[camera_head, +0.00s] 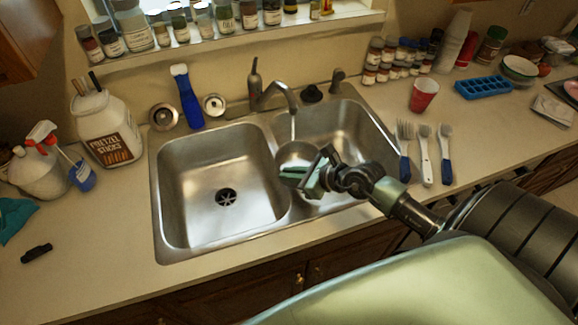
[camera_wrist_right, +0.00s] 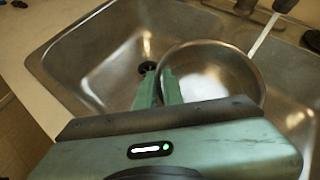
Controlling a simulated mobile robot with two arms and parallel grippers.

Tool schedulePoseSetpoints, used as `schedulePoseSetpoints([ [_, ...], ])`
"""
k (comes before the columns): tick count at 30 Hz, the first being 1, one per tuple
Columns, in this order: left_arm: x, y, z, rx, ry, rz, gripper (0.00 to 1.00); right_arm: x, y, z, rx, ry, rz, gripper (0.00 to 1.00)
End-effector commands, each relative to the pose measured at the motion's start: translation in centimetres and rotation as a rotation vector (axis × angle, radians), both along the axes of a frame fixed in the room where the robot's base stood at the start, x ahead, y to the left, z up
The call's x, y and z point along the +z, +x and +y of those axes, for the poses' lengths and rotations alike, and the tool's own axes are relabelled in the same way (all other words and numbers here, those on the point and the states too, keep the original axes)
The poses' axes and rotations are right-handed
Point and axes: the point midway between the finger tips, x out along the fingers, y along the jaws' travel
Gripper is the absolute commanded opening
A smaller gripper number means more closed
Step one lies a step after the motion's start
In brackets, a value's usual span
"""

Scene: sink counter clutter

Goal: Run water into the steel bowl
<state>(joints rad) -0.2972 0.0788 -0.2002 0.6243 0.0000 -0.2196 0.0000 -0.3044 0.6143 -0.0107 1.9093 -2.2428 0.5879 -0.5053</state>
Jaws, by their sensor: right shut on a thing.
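The steel bowl (camera_head: 297,154) is held over the sink's divider and right basin, below the faucet (camera_head: 275,95). A thin, pale stream of water (camera_head: 293,127) runs down from the spout to the bowl's far side. The wrist view also shows the stream (camera_wrist_right: 263,35) meeting the bowl (camera_wrist_right: 215,75) near its upper right rim; I cannot tell exactly where it lands. My right gripper (camera_head: 308,176) is shut on the bowl's near rim, its fingers (camera_wrist_right: 159,88) at the bowl's left edge in the wrist view. My left gripper is not in view.
The left basin (camera_head: 205,205) is empty, with a dark drain. A pretzel jar (camera_head: 105,130) and spray bottle (camera_head: 42,170) stand left. Jars line the windowsill.

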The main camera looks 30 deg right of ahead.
Motion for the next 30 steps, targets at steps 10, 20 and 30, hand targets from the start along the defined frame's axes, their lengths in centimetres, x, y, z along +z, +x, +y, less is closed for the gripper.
schedulePoseSetpoints([
  [10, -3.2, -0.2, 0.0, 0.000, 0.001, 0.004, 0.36, -1.2, 3.0, -1.6, 0.000, -0.002, -0.003, 0.00],
  [20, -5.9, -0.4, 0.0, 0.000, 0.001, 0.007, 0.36, -2.0, 5.9, -3.1, 0.001, -0.003, -0.005, 0.00],
  [30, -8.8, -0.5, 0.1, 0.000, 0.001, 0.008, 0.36, -2.7, 8.8, -4.7, 0.000, 0.000, -0.003, 0.00],
])
